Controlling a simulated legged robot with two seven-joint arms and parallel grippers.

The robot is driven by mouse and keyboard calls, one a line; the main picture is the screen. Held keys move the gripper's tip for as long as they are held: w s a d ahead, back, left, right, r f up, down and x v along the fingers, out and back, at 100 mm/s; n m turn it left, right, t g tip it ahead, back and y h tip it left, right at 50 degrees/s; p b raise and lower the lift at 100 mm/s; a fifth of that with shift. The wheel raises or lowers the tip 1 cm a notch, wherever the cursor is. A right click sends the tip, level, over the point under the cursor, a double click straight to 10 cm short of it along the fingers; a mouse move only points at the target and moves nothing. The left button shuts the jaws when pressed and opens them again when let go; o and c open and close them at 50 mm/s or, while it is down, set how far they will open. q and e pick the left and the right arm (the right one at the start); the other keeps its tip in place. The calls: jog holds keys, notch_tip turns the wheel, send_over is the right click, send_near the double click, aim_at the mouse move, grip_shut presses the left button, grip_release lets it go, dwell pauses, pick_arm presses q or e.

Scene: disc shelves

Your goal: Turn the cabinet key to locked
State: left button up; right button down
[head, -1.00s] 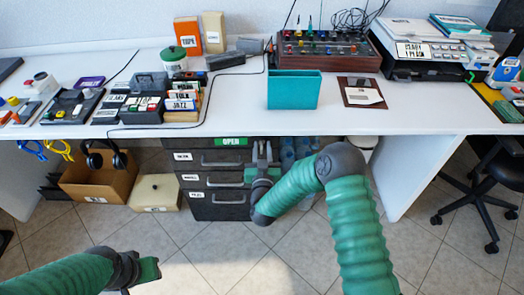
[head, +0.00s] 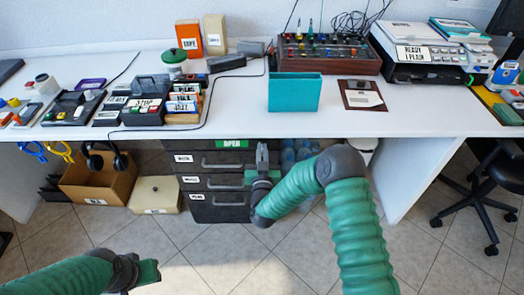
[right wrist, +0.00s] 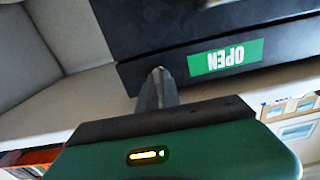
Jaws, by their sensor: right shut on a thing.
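The dark drawer cabinet (head: 220,198) stands under the desk. A green OPEN sign (head: 231,143) is at its top edge and shows upside down in the right wrist view (right wrist: 226,58). My right gripper (head: 262,152) is at the cabinet's upper right front. In the right wrist view its fingers (right wrist: 158,88) are together against the cabinet's edge, shut on the key. The key itself is hidden by the fingers. My left gripper (head: 150,272) hangs over the floor at lower left, away from the cabinet; its jaw opening is unclear.
The white desk (head: 350,118) overhangs the cabinet and my right gripper. A cardboard box (head: 92,186) with headphones and a cream box (head: 155,194) stand left of the cabinet. Blue bottles (head: 296,152) are to its right. The tiled floor in front is clear.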

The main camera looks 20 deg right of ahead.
jog(key=m, duration=0.5)
jog(key=shift+d+f+p, duration=0.1)
jog(key=shift+p, duration=0.25)
jog(key=m, duration=0.5)
jog(key=shift+s+f, duration=0.1)
jog(key=m, duration=0.4)
jog(key=shift+d, duration=0.1)
jog(key=shift+f+m, duration=0.2)
jog(key=shift+m, duration=1.6)
jog(key=c, duration=1.6)
grip_release()
jog(key=shift+o, duration=0.2)
jog(key=shift+r, duration=0.15)
